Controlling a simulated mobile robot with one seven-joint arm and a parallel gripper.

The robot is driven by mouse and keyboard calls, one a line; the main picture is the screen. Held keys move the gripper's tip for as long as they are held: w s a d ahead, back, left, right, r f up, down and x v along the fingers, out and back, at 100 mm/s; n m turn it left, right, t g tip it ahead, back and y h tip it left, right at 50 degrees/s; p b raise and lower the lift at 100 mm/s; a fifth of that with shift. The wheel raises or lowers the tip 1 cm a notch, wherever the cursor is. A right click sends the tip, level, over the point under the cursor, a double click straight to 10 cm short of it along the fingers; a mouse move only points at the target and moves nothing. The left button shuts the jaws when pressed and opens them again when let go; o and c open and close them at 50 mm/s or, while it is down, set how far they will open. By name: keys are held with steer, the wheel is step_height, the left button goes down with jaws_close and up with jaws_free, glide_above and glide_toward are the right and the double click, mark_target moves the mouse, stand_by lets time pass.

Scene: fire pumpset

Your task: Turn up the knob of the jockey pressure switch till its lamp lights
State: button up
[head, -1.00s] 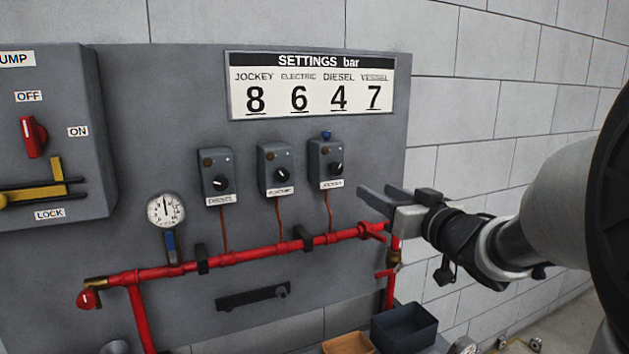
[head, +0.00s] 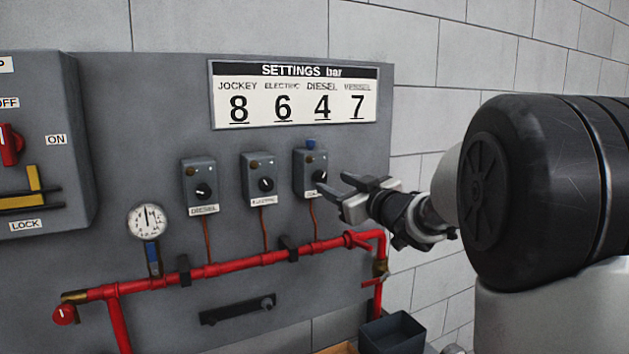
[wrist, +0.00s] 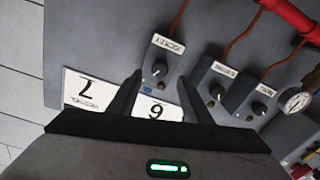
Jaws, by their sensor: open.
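The jockey pressure switch (head: 304,165) is the rightmost of three grey boxes on the panel, with a blue part on top. Its black knob (wrist: 159,68) shows in the wrist view beside the JOCKEY label (wrist: 168,44). In the head view my fingers partly cover the knob and label. A small round brownish spot (head: 309,157), perhaps the lamp, looks dull. My gripper (head: 331,186) is open and empty, just right of and in front of the switch. In the wrist view its two fingers (wrist: 160,97) lie either side of the switch's lower end; contact cannot be told.
The electric (head: 258,170) and diesel (head: 199,178) switches stand to the left. The settings board (head: 294,95) above reads jockey 8, electric 6, diesel 4, vessel 7. A red pipe (head: 230,265) runs below, with a gauge (head: 147,220) at left. A dark bin (head: 392,335) stands lower right.

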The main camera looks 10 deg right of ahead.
mark_target(323, 178)
steer(key=x, duration=0.5)
steer(key=shift+w, duration=0.15)
steer(key=c, duration=1.1)
steer(key=shift+o, duration=0.2)
steer(key=shift+r+m+p, duration=0.15)
steer(key=shift+m+p, duration=0.35)
steer(key=shift+p, duration=0.25)
steer(key=o, duration=1.1)
steer(key=shift+c, duration=0.2)
steer(key=v, duration=1.7)
steer(key=shift+s, duration=0.2)
